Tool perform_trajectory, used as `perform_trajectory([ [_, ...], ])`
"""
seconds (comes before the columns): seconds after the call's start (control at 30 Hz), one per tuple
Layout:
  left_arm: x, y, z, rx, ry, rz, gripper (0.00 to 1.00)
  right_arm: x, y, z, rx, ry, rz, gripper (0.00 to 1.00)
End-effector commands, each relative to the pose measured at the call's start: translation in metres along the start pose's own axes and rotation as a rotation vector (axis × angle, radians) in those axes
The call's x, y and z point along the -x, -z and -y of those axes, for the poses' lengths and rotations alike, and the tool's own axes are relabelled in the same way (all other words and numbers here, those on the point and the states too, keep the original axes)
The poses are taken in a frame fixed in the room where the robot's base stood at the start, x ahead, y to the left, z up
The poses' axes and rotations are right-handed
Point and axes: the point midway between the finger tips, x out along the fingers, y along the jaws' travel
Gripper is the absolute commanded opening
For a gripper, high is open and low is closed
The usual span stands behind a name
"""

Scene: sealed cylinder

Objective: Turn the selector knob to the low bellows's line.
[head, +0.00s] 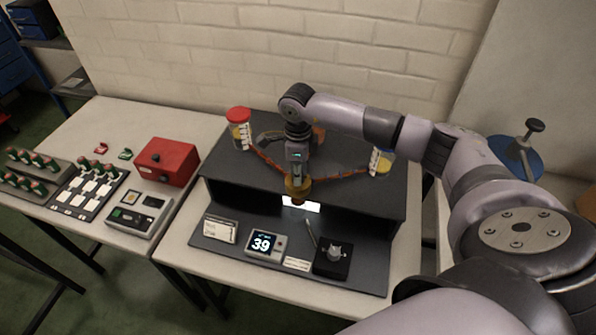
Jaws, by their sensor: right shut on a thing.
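My right gripper (297,174) points down over the dark stand and is shut on a brass-coloured round knob, apparently the selector knob (298,188), where the orange-red lines meet. The fingers partly hide it, so its pointing direction is unclear. One line (266,161) runs to a clear jar with a red top (239,125) at the left. Another line (341,173) runs to a yellowish jar (381,162) at the right, whose top is hidden by my arm. An orange-red part (319,133) shows behind the gripper. Bellows heights cannot be read clearly. My left gripper is out of view.
A display reading 39 (264,243), a white card (221,230) and a black box with a grey knob (334,254) are on the stand's lower front. A red box (166,161) and switch panels occupy the left table. A lit white patch (301,204) lies below the gripper.

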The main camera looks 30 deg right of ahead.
Motion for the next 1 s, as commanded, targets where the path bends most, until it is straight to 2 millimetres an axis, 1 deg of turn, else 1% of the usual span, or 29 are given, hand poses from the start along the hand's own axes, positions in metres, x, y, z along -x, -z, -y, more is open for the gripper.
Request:
perform_trajectory([
  [0.07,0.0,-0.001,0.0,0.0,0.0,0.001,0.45,0.001,0.0,0.001,-0.001,0.001,0.001,0.0],
  [0.27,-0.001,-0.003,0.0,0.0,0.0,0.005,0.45,0.001,0.0,0.001,-0.006,0.002,0.001,0.0],
  [0.47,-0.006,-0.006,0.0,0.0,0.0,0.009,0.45,0.0,0.0,0.001,-0.056,0.003,0.002,0.0],
  [0.67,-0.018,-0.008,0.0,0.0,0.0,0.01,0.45,-0.002,0.0,0.002,-0.178,0.004,0.002,0.0],
  [1.0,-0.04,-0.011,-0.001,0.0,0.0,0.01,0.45,-0.002,0.0,0.002,-0.49,0.004,0.004,0.0],
])
